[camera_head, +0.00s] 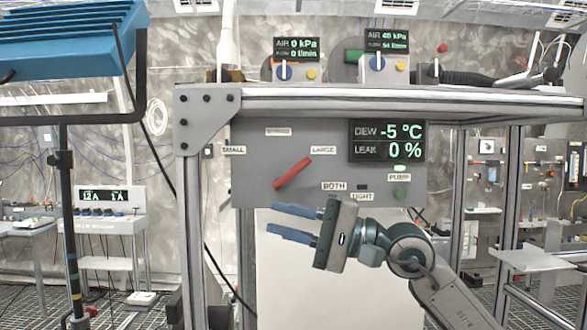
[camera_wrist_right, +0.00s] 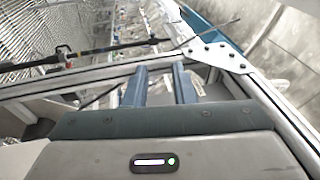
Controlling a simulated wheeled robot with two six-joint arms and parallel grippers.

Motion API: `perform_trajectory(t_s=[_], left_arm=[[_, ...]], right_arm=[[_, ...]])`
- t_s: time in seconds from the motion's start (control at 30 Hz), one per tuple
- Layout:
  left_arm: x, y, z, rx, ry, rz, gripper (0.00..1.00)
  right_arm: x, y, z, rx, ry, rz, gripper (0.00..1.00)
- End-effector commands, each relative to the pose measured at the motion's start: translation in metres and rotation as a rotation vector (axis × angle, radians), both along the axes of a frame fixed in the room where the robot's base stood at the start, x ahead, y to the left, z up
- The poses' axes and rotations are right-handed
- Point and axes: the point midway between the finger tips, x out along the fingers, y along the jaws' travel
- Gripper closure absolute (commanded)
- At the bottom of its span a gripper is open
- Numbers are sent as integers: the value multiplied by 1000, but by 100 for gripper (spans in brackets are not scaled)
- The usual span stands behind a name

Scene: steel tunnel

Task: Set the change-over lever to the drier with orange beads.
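The change-over lever is a red bar (camera_head: 292,173) on a grey panel (camera_head: 245,180). It is tilted, from lower left to upper right, with its upper end near the LARGE label (camera_head: 323,149). The SMALL label (camera_head: 233,149) is at the panel's left edge. No orange beads can be made out in either view. My right gripper (camera_head: 270,219) is in front of the panel, just below the lever, apart from it in the picture. Its blue fingers point left, spread and empty. They also show in the right wrist view (camera_wrist_right: 160,72). My left gripper is in neither view.
A dark display (camera_head: 387,140) reads DEW -5 °C and LEAK 0 %. BOTH, LIGHT and PUMP labels sit lower on the panel. A shelf (camera_head: 400,92) above carries two gauge units (camera_head: 295,72). A dark stand (camera_head: 67,200) with a blue top is at left.

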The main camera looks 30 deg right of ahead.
Motion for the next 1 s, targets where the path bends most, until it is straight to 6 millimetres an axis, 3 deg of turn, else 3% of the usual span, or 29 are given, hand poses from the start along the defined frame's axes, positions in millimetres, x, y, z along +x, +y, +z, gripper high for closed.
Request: perform_trajectory(t_s=[0.1, 0.2, 0.4, 0.57, 1.0], left_arm=[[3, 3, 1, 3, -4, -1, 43], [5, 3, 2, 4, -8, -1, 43], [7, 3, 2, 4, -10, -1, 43], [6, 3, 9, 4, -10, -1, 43], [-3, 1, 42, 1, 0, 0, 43]], right_arm=[[-6, -34, 30, -385, -170, -246, 77], [-13, -67, 50, -623, -247, -423, 77], [-25, -105, 73, -848, -292, -611, 77], [-20, -107, 76, -866, -294, -625, 77], [28, -93, 77, -859, -292, -619, 77]])
